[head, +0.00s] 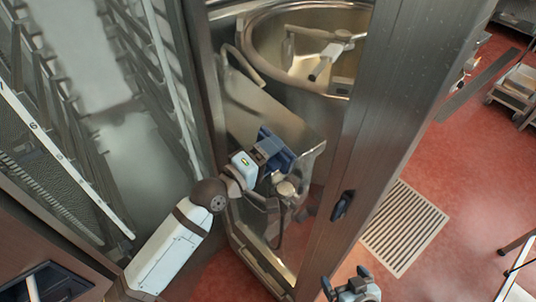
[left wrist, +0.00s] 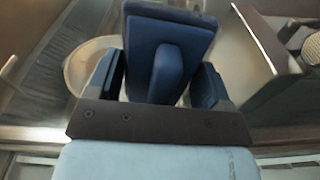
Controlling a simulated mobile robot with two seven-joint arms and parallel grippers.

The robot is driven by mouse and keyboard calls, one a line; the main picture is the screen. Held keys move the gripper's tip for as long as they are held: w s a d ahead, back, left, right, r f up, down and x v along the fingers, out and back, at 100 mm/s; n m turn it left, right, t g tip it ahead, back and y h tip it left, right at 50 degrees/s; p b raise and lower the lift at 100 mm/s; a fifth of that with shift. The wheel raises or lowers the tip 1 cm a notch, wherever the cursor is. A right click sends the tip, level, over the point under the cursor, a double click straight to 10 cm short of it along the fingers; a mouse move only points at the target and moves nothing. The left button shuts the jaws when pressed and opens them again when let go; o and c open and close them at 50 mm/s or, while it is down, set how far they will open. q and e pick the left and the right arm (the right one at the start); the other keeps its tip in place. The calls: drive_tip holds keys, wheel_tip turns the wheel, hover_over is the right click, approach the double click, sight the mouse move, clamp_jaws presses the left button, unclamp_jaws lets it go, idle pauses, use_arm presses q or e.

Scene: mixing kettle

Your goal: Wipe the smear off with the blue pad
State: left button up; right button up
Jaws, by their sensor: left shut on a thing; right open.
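My left gripper (head: 270,152) is shut on the blue pad (left wrist: 170,32). In the left wrist view the pad stands upright, gripped by its ridge between the two dark blue fingers. In the head view this gripper is over the front of the steel kettle housing (head: 258,112), below the kettle (head: 262,72). Whether the pad touches a surface is unclear. My right gripper (head: 346,286) is open and empty at the bottom edge of the head view, right of the steel post. I cannot make out the smear in either view.
A tall steel post (head: 385,110) stands between my two grippers. A floor grate (head: 405,228) lies in the open red floor (head: 475,175) on the right, with a small cart (head: 515,90) beyond.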

sight(299, 163)
use_arm(q)
drive_tip(key=shift+s+d, duration=1.35)
drive_tip(key=shift+s, duration=0.25)
drive_tip(key=shift+s+d, duration=1.35)
drive_tip(key=shift+s, duration=0.2)
drive_tip(key=shift+s+d+r, duration=0.15)
drive_tip(key=shift+s+d, duration=0.95)
drive_tip(key=shift+s, duration=0.05)
drive_tip(key=shift+w, duration=0.15)
drive_tip(key=shift+w+a+f, duration=0.2)
drive_tip(key=shift+w+a, duration=0.6)
drive_tip(key=shift+w, duration=0.25)
drive_tip(key=shift+w+a+r, duration=0.2)
drive_tip(key=shift+w+a, duration=0.6)
drive_tip(key=shift+a, duration=0.15)
drive_tip(key=shift+w+a+f+b, duration=0.1)
drive_tip(key=shift+w+a+b, duration=0.15)
drive_tip(key=shift+w+a, duration=0.9)
drive_tip(key=shift+w+a+f+b, duration=0.1)
drive_tip(key=shift+w+a+b, duration=0.15)
drive_tip(key=shift+w+a, duration=0.85)
drive_tip(key=shift+w+d+r, duration=0.1)
drive_tip(key=shift+w+d, duration=0.05)
